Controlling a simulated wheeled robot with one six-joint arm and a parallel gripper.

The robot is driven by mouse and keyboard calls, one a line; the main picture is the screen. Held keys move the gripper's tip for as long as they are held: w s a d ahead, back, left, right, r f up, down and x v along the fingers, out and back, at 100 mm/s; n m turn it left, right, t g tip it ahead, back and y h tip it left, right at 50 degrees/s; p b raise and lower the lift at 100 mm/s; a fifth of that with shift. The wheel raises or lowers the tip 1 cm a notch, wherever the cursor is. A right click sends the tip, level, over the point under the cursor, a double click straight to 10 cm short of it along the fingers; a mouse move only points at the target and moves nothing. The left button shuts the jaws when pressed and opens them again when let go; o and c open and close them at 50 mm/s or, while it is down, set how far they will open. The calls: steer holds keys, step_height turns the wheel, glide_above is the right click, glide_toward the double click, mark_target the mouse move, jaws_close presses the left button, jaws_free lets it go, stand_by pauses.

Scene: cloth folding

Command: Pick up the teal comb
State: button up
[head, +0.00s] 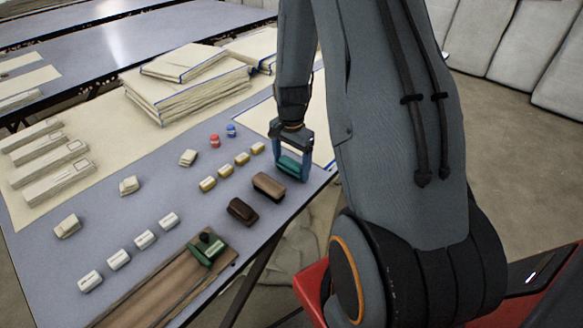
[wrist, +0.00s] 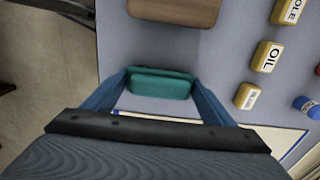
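The teal comb (head: 290,165) is a small, rounded, block-like teal thing at the right edge of the blue-grey table. My gripper (head: 291,178) is lowered over it, with its blue fingers on either side. In the wrist view the comb (wrist: 160,84) lies between the two fingertips of my gripper (wrist: 160,77). The fingers are wide apart and close to the comb's ends. I cannot tell whether they press on it or whether it rests on the table.
A tan-brown brush (head: 269,186) and a dark brown brush (head: 242,210) lie close by. Several yellow-labelled blocks (head: 225,170) stand left of them. A wooden board (head: 150,290) with a green-based item (head: 207,250) lies at the front. Folded cloths (head: 185,90) are stacked behind.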

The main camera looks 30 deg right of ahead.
mark_target(291, 161)
steer(key=shift+c, duration=0.8)
steer(key=shift+r, duration=0.1)
step_height(291, 161, up, 10)
steer(key=shift+f+b, duration=0.1)
steer(key=shift+b, duration=0.6)
